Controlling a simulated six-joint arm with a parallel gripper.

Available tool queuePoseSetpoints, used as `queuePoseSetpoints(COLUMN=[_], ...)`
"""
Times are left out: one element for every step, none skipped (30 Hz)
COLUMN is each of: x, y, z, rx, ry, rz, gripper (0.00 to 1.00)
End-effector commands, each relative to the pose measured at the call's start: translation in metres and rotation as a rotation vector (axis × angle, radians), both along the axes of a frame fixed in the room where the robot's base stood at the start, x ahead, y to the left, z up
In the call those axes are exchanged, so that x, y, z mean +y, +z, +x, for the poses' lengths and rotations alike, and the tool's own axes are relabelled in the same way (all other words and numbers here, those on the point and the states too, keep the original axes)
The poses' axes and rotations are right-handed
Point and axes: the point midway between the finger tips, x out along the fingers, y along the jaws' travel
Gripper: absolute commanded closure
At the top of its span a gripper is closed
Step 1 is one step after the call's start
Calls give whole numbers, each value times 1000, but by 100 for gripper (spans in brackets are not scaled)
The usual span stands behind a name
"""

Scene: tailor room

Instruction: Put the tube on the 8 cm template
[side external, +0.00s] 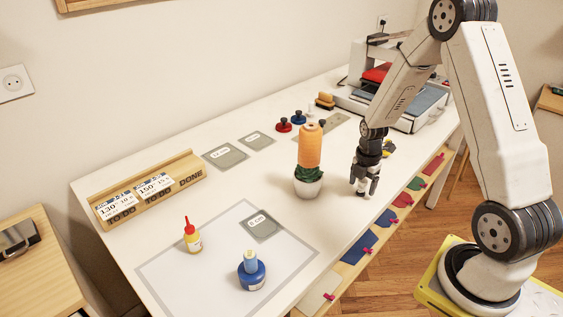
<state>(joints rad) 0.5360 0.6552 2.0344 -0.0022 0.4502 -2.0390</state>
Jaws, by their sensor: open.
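Which thing is the tube is not certain. A small yellow tube-like bottle with a red tip (193,237) stands upright on the pale sheet at the front left. A grey template (262,224) lies flat on that sheet, to the bottle's right; its small label seems to read 8 cm. No object rests on it. My gripper (363,189) is open and points down near the table's right edge, right of the potted plant and well apart from the bottle. I see nothing between its fingers.
A blue round holder (251,271) stands on the sheet (210,288). Other templates (225,157) lie behind. A wooden rack (150,188) is at left, a machine (395,98) at back right.

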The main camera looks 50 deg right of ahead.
Motion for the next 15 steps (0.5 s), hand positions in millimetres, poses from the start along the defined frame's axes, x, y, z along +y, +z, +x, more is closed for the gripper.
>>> queuePoseSetpoints(x=[0, 0, 0, 0, 0, 0, 0, 0, 0, 0, 0, 0, 0, 0, 0], y=[0, 0, 0, 0, 0, 0, 0, 0, 0, 0, 0, 0, 0, 0, 0], z=[0, 0, 0, 0, 0, 0, 0, 0, 0, 0, 0, 0, 0, 0, 0], rx=[0, 0, 0, 0, 0, -1, -1, -1, -1, -1, -1, -1, -1, -1, -1], ry=[0, 0, 0, 0, 0, 0, 0, 0, 0, 0, 0, 0, 0, 0, 0], rz=[0, 0, 0, 0, 0, 0, 0, 0, 0, 0, 0, 0, 0, 0, 0], gripper=[18, 18, 18, 18, 18, 18, 18, 25, 37, 47, 56, 69, 79, 88, 100])
